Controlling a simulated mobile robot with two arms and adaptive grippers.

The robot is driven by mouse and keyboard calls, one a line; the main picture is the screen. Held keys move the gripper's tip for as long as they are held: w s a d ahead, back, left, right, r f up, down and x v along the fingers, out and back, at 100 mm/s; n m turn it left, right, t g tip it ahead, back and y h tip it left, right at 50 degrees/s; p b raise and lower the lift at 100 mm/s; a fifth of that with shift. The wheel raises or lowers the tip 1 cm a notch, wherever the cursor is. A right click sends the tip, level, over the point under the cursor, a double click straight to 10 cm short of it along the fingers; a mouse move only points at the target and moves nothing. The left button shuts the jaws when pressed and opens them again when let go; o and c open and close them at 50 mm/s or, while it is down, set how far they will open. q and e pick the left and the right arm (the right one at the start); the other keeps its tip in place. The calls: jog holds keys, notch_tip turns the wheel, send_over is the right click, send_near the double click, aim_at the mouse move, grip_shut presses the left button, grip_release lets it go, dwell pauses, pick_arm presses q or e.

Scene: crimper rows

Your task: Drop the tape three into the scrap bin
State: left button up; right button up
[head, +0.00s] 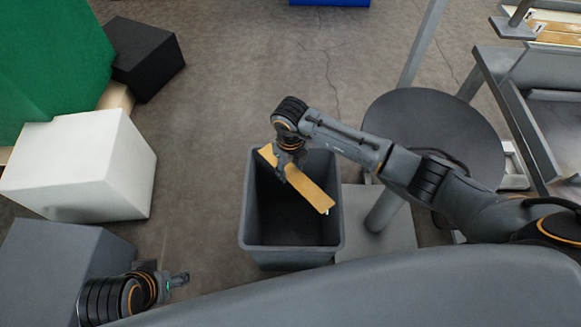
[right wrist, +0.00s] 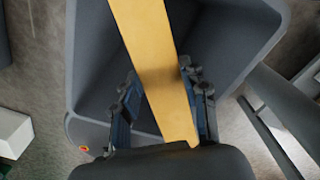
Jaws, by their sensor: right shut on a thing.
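The tape (head: 310,190) is a long flat tan strip, held tilted over the open grey scrap bin (head: 248,215) in the head view. My right gripper (head: 286,164) is shut on the tape above the bin's mouth. In the right wrist view the tape (right wrist: 150,50) runs between the two fingers (right wrist: 165,105), with the bin (right wrist: 90,60) below it. My left gripper (head: 180,279) is at the lower left of the head view, away from the bin; its fingers are too small to tell open from shut. Any number on the tape cannot be read.
A round grey table (head: 430,115) stands right of the bin. A white box (head: 80,165), a grey box (head: 50,265), a black box (head: 148,58) and a green block (head: 50,60) are at left. A metal frame (head: 515,110) is at far right. Bare floor (head: 240,70) lies behind the bin.

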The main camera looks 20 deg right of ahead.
aim_at(291, 172)
jog(key=o, duration=0.8)
jog(key=shift+r, duration=0.1)
notch_tip(291, 172, up, 12)
jog(key=shift+f, duration=0.1)
jog(key=shift+f, duration=0.1)
dwell(0.5)
